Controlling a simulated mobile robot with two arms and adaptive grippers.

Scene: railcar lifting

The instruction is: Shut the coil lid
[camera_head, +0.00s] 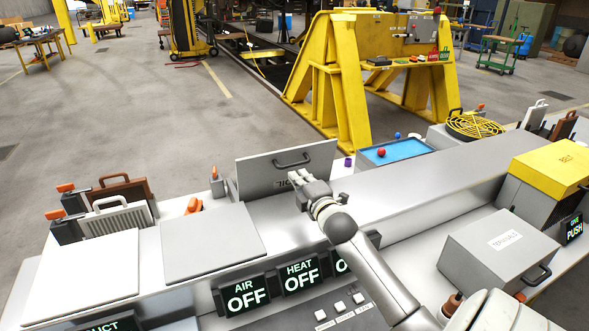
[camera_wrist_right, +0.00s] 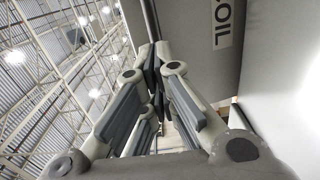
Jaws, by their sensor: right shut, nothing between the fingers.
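The coil lid (camera_head: 255,174) is a grey panel with a dark handle, standing raised and tilted at the back of the long metal unit. Its label is partly covered by my right gripper (camera_head: 302,178). In the right wrist view the lid (camera_wrist_right: 190,45) fills the upper middle, with the letters "OIL" readable. My left gripper is not in view.
Flat lids (camera_head: 210,243) lie closed left of the raised one. Display boxes reading OFF (camera_head: 248,297) stand along the front below my right arm. A blue tray (camera_head: 400,153) with small balls, a grey box (camera_head: 497,250) and a yellow-topped box (camera_head: 552,167) are to the right.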

